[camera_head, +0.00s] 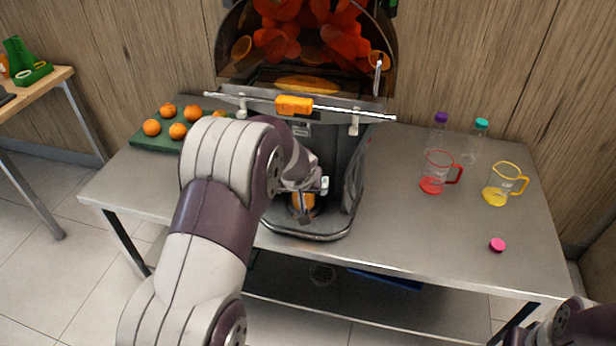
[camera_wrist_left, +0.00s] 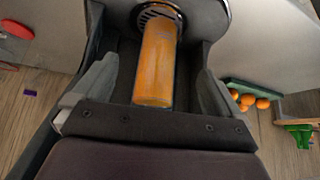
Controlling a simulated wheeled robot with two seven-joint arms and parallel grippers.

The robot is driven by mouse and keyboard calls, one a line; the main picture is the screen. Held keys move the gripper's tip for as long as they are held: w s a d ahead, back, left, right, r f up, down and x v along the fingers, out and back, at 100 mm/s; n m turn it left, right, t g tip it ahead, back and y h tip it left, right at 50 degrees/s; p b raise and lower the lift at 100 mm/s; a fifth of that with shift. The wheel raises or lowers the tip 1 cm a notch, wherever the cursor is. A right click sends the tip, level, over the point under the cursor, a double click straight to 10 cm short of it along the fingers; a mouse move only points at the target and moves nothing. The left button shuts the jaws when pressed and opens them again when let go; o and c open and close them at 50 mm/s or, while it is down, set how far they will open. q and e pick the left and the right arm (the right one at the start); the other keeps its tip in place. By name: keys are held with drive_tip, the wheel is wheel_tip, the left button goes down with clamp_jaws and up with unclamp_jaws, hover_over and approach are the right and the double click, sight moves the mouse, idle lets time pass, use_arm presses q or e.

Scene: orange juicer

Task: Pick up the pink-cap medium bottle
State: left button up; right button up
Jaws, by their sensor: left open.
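A bottle-shaped container of orange juice (camera_head: 303,201) stands upright under the juicer, and it fills the middle of the left wrist view (camera_wrist_left: 157,62). No cap shows on it; its top end is partly hidden. A loose pink cap (camera_head: 497,245) lies on the table at the right. My left gripper (camera_head: 312,186) is at the juicer's front opening. In the left wrist view its open fingers (camera_wrist_left: 155,88) are on either side of the juice bottle, with gaps showing. My right arm shows only at the bottom right corner; its gripper is out of view.
The juicer (camera_head: 345,150) stands on the steel table (camera_head: 420,235). Oranges lie on a green board (camera_head: 150,143) at left. A red jug (camera_head: 436,178), a yellow jug (camera_head: 500,190), a purple-capped bottle (camera_head: 438,122) and a teal-capped bottle (camera_head: 480,128) stand at right.

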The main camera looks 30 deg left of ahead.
use_arm(q)
drive_tip(key=w+a+f+p, duration=0.1)
drive_tip(key=w+a+p, duration=0.1)
drive_tip(key=w, duration=0.4)
drive_tip(key=shift+w+a, duration=0.3)
drive_tip(key=shift+a, duration=0.25)
drive_tip(key=c, duration=0.4)
clamp_jaws()
